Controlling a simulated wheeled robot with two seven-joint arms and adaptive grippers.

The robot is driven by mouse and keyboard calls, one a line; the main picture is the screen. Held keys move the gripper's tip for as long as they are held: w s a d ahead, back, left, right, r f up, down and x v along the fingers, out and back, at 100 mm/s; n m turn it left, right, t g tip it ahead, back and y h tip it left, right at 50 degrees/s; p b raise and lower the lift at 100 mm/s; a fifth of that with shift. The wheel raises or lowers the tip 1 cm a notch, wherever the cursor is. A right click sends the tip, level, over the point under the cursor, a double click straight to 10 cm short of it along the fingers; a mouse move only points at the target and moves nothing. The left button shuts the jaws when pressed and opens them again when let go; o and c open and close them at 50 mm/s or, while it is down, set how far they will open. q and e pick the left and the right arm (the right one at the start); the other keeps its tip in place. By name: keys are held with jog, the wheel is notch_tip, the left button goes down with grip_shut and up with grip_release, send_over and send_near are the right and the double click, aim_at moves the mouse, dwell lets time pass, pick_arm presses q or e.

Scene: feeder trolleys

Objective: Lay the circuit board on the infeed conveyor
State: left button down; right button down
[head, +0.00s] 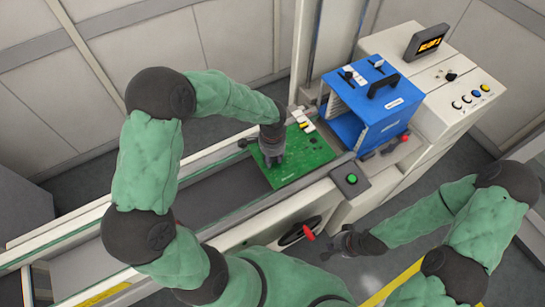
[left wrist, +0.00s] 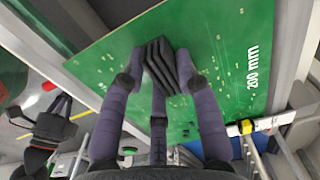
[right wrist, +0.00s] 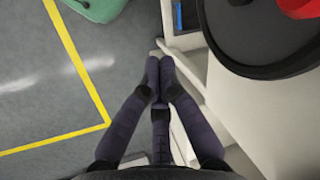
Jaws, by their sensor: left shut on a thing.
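The green circuit board (head: 309,149) is at the right end of the dark-belted conveyor (head: 210,197), between its pale rails, close to the blue rack. My left gripper (head: 271,160) is shut on a dark ridged block (left wrist: 165,62) standing up from the board's face. The board (left wrist: 225,50) fills much of the left wrist view and has "200 mm" printed near one edge. I cannot tell whether its underside touches the conveyor.
The blue slotted rack (head: 374,100) with a black handle stands right of the board. Behind it is a pale machine with a button panel (head: 470,97) and a lit display (head: 430,42). A green button box (head: 350,180) and a red-handled wheel (head: 301,231) are at the conveyor's near side.

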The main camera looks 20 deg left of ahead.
pick_arm(q)
jog(key=shift+f+b, duration=0.5)
jog(key=shift+f, duration=0.1)
jog(key=c, duration=0.8)
grip_release()
notch_tip(320, 180, up, 12)
jog(key=shift+r, duration=0.1)
